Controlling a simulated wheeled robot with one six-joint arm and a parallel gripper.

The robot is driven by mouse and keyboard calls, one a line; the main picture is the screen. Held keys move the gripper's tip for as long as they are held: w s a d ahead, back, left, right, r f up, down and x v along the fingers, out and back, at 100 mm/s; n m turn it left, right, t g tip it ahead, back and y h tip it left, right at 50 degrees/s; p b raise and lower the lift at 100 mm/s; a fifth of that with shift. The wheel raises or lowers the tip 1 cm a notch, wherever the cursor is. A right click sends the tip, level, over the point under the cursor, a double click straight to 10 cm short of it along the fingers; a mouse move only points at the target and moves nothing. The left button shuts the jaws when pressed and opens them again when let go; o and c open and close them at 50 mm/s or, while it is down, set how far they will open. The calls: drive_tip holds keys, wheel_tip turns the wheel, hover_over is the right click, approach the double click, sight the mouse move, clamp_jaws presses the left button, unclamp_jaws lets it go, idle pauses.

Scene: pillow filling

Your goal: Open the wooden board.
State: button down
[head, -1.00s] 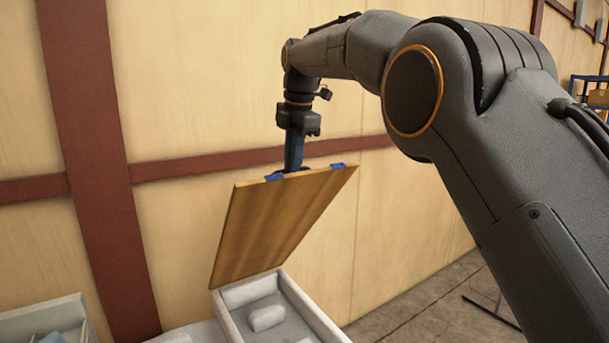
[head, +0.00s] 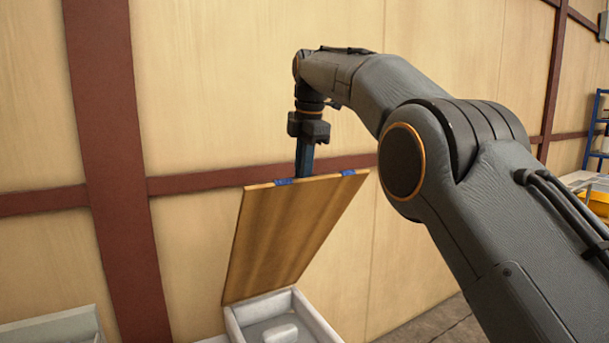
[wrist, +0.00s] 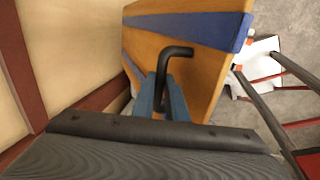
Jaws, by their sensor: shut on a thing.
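The wooden board (head: 290,235) stands tilted up above a white box (head: 285,312), its lower edge at the box's back rim. Blue strips show at its top edge. In the wrist view the board (wrist: 207,68) carries a black bent handle (wrist: 172,52) and a blue strip. My gripper (head: 304,172) points down at the board's top edge. Its blue fingers, seen in the wrist view (wrist: 163,98), are shut on the black handle. The handle is hidden behind the board in the head view.
A plywood wall (head: 200,120) with red-brown beams stands close behind the board. Another pale box (head: 55,325) is at the lower left. A blue rack (head: 597,130) and a yellow item (head: 598,203) are at the right. Floor shows at the lower right.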

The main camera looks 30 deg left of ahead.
drive_tip(key=c, duration=1.9)
unclamp_jaws()
drive_tip(key=shift+w+a+f, duration=0.1)
drive_tip(key=shift+a+f, duration=0.05)
drive_tip(key=shift+f, duration=0.4)
drive_tip(key=shift+c, duration=0.2)
drive_tip(key=shift+o, duration=0.9)
drive_tip(key=shift+w+a, duration=0.1)
drive_tip(key=shift+a, duration=0.05)
drive_tip(key=shift+r, duration=0.2)
drive_tip(key=shift+d+r, duration=0.1)
drive_tip(key=shift+d, duration=0.1)
